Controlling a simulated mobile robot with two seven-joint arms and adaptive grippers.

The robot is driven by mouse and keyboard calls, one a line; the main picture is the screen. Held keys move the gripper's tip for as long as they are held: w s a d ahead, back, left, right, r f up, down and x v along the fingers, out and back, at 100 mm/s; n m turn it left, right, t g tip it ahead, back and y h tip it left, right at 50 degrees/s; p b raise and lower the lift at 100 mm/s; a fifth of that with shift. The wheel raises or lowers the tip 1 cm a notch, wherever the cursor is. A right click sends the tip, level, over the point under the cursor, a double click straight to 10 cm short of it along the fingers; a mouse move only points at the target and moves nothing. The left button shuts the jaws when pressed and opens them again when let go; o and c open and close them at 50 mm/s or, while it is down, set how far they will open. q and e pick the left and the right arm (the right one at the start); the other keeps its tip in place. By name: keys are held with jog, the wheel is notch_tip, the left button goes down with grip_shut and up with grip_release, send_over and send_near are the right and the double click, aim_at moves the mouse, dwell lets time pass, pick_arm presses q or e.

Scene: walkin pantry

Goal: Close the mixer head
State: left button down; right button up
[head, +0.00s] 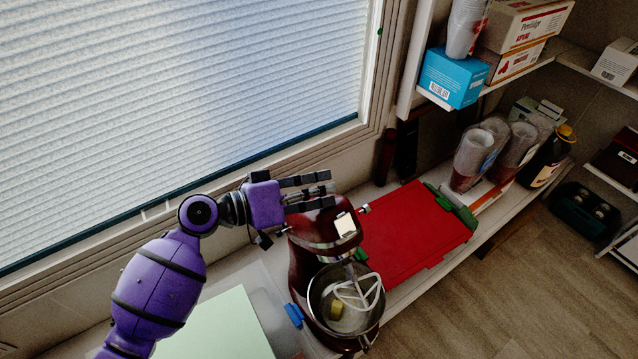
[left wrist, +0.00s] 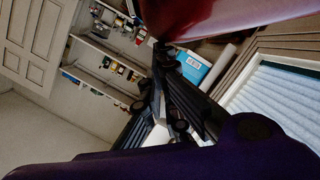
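The dark red stand mixer (head: 305,262) stands on the counter in the head view. Its head (head: 322,228) appears tilted up, with a white patch on it. A white beater (head: 356,291) hangs over the steel bowl (head: 321,287), which holds a small yellow piece (head: 336,309). My left gripper (head: 329,190) is at the top end of the raised head, with its fingers apart and nothing seen between them. Contact with the head cannot be told. In the left wrist view the open left gripper (left wrist: 164,62) is close to a dark red mixer surface (left wrist: 225,14). My right gripper is out of view.
A red board (head: 415,235) with green ends lies right of the mixer. Stacked cups (head: 474,158) and a dark bottle (head: 548,160) stand farther right. A blue box (head: 452,78) sits on the shelf above. A window blind (head: 180,90) is behind my left arm.

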aim_at(347, 249)
pick_arm(q)
jog(key=s+d+f+m, duration=0.1)
jog(key=s, duration=0.1)
jog(key=s+d+f+m+b, duration=0.1)
jog(key=s+d+f, duration=0.1)
jog(key=s, duration=0.1)
jog(key=s+d+f+m+b, duration=0.1)
jog(key=s+d+f, duration=0.1)
jog(key=shift+s+d+t+y, duration=0.25)
jog(key=shift+s+t+y, duration=0.05)
jog(key=shift+s+y, duration=0.1)
jog(key=s+d+f+m+b, duration=0.2)
jog(key=s+d+f+b, duration=0.2)
jog(key=s+f, duration=0.4)
notch_tip(347, 249, down, 3)
jog(key=shift+d+f+m+t+y+b, duration=0.1)
jog(key=shift+d+m+t+y+b, duration=0.25)
jog(key=shift+d, duration=0.5)
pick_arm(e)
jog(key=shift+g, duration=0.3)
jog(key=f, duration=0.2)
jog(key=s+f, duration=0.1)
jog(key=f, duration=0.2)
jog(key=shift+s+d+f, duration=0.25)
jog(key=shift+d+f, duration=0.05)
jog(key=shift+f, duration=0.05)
